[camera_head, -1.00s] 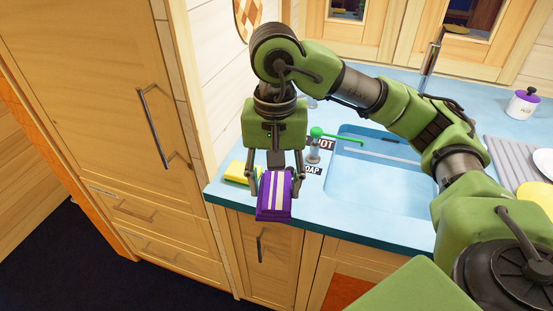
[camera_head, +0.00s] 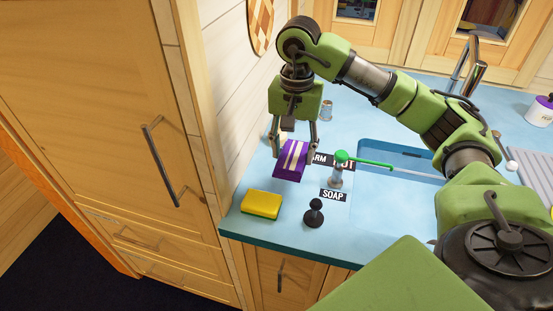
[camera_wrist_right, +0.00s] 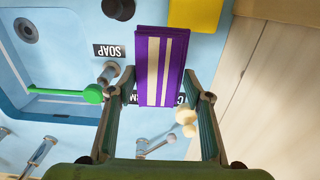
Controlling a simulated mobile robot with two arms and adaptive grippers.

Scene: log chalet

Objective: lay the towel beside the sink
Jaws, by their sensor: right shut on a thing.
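The towel (camera_head: 290,160) is a folded purple cloth with pale stripes. My right gripper (camera_head: 293,153) is shut on it, over the counter left of the sink (camera_head: 385,153). In the right wrist view the towel (camera_wrist_right: 160,60) sits between the two fingers of the gripper (camera_wrist_right: 160,78) and partly covers a label beneath it. I cannot tell whether the towel touches the counter. The sink basin is partly hidden by my right arm. My left gripper is not in view.
A yellow sponge (camera_head: 261,204) and a black stopper (camera_head: 314,212) are near the counter's front edge. A wooden wall (camera_head: 225,95) bounds the left.

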